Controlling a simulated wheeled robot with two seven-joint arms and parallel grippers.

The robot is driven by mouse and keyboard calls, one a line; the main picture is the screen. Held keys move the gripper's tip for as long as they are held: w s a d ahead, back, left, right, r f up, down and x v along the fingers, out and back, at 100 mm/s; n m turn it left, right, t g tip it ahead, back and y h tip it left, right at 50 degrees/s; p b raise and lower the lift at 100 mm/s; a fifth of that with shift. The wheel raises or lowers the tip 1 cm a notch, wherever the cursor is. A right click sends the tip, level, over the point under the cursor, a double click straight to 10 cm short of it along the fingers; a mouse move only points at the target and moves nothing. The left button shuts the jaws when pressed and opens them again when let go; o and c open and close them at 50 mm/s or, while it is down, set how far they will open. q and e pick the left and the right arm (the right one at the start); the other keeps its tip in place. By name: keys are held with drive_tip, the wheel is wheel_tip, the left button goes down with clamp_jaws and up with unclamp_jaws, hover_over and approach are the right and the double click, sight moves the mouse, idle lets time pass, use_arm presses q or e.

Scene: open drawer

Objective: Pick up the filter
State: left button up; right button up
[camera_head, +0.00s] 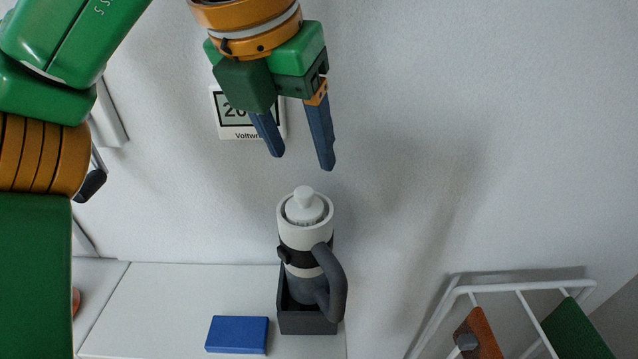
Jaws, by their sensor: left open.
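The filter (297,234) appears to be the upright white and dark grey jug-like vessel with a white knob on its lid and a dark handle at its right. Its lower part sits in a small dark open box (309,325) on a white surface. My left gripper (302,162) hangs above the lid knob in the picture, fingers pointing down. It is open and empty, apart from the filter. My right gripper is not in view.
A blue block (237,335) lies on the white surface (165,300) left of the box. A white wire rack (520,288) with orange and green pieces stands at right. A white display (237,131) is on the wall, partly behind my gripper.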

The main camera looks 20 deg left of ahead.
sight(302, 192)
use_arm(q)
drive_tip(key=f, duration=0.2)
drive_tip(key=s+f, duration=0.1)
drive_tip(key=f, duration=0.1)
drive_tip(key=shift+s+f+b, duration=0.1)
drive_tip(key=shift+s+b, duration=0.1)
drive_tip(key=shift+b, duration=0.2)
drive_tip(key=shift+x, duration=0.95)
drive_tip(key=shift+w, duration=0.5)
drive_tip(key=shift+s, duration=0.2)
clamp_jaws()
